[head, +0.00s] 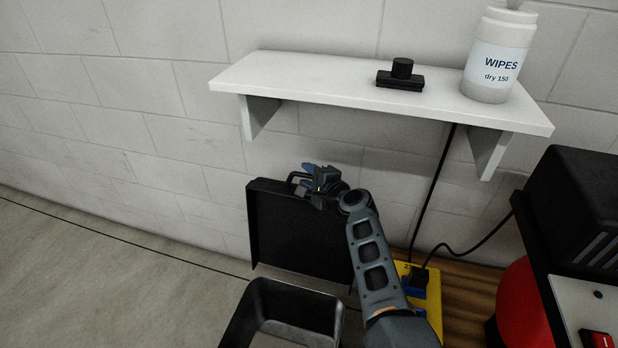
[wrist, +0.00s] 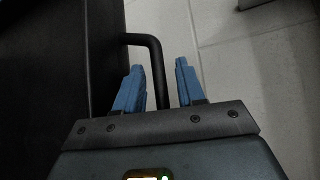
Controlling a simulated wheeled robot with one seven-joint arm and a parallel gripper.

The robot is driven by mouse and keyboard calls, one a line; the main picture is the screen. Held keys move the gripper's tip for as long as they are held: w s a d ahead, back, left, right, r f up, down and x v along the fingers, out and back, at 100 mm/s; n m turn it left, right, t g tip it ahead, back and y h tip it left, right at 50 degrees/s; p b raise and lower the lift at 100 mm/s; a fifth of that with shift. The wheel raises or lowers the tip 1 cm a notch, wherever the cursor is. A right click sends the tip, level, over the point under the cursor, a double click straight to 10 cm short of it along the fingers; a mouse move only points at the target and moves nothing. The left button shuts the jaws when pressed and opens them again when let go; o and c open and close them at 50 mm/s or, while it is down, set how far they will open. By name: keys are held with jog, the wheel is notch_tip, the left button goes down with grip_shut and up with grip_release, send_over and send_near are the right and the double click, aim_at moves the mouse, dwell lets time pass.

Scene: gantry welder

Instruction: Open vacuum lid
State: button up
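A flat black lid (head: 298,238) stands raised, close to upright, behind an open-topped black bin (head: 240,328) in the head view. A hinge between them is not visible. The lid has a black bar handle (head: 294,178) near its top edge. My gripper (head: 318,180) is at that handle. In the wrist view, the bent handle (wrist: 157,75) runs between the two blue fingers of my gripper (wrist: 158,85). The fingers are apart, with a gap between the handle and the right finger. The lid's dark face (wrist: 50,80) fills the left of that view.
A white shelf (head: 330,88) above holds a black nozzle (head: 401,76) and a wipes bottle (head: 496,58). A yellow power box (head: 434,300) with black cables sits right of my arm. A black machine (head: 580,205) and a red rounded body (head: 515,305) stand at the right. The left floor is clear.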

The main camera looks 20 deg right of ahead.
grip_shut()
dwell(0.3)
dwell(0.3)
